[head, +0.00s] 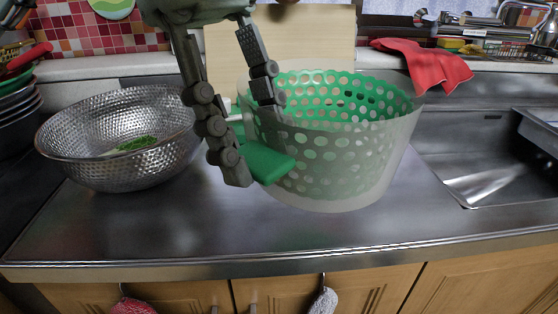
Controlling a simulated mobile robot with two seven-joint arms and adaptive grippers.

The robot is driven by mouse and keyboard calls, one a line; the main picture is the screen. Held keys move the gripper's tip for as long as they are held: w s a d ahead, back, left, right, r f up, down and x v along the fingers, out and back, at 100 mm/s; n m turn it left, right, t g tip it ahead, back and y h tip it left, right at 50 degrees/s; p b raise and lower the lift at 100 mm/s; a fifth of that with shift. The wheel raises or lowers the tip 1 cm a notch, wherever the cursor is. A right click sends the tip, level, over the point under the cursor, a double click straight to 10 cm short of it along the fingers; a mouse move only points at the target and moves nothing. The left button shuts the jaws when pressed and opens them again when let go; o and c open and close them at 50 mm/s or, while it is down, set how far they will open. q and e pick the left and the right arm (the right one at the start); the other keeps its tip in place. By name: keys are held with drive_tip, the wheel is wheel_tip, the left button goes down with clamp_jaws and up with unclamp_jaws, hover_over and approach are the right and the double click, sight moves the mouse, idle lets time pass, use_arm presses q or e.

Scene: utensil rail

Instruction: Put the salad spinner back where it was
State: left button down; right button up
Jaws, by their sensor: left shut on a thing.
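The salad spinner (350,160) is a translucent bowl with a green perforated basket inside. It is in the middle of the head view, over the steel counter; I cannot tell whether its base touches the counter. My left gripper (252,150) comes down from the top of the view and is shut on the salad spinner at its left side. One finger is outside by a green handle-like part (265,163), the other is at the rim. My right gripper is not in view.
A hammered metal colander (85,140) with green bits inside stands to the left. A sink (500,165) is on the right. A red cloth (425,65) hangs over the back ledge. Stacked bowls (18,105) stand at the far left. The front counter strip is clear.

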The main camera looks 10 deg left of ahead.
use_arm(q)
drive_tip(key=w+f, duration=0.1)
drive_tip(key=w, duration=0.1)
drive_tip(key=w+f, duration=0.2)
drive_tip(key=w, duration=0.1)
drive_tip(key=w+a+f+p, duration=0.1)
drive_tip(key=w+f, duration=0.1)
drive_tip(key=w, duration=0.1)
drive_tip(key=shift+w, duration=0.1)
drive_tip(key=shift+f, duration=1.95)
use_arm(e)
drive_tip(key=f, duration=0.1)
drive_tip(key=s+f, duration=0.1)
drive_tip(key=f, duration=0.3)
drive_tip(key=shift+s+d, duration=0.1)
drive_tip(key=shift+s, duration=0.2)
use_arm(q)
drive_tip(key=shift+f, duration=0.1)
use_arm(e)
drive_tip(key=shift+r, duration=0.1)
use_arm(q)
drive_tip(key=c, duration=1)
unclamp_jaws()
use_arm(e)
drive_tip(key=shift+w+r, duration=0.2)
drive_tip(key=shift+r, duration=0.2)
